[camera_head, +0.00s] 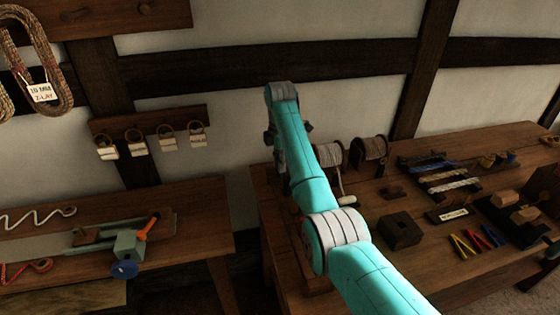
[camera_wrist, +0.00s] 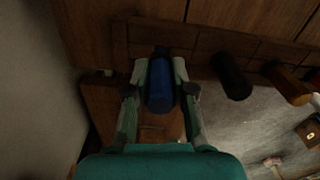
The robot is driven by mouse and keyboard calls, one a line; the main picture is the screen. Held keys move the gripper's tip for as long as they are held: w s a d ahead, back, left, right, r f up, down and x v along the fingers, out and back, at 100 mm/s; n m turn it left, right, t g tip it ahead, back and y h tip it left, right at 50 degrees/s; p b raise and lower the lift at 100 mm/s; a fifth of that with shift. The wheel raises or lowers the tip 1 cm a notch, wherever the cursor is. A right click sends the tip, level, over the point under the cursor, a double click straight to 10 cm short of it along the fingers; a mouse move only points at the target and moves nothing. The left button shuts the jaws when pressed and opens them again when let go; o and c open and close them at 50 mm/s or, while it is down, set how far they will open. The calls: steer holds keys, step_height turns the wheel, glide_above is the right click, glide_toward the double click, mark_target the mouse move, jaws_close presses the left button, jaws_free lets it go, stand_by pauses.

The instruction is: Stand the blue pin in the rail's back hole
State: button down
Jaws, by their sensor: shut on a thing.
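The blue pin (camera_wrist: 160,88) is between the two fingers of my gripper (camera_wrist: 160,70) in the wrist view, seen nearly end-on. My gripper is shut on it. The pin's far end is at the wooden rail (camera_wrist: 200,40), which runs across the upper part of that view. I cannot tell whether the end is in a hole, because the pin hides that spot. In the head view my arm covers the pin, the rail and most of the gripper.
A black pin (camera_wrist: 232,76) and a brown pin (camera_wrist: 287,84) stand along the rail to the right of my gripper. In the head view, rope reels (camera_head: 371,150) and a dark square block (camera_head: 400,232) are on the right bench. A pale wall is close behind.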

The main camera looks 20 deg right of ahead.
steer(key=shift+f, duration=1)
steer(key=c, duration=0.9)
jaws_free()
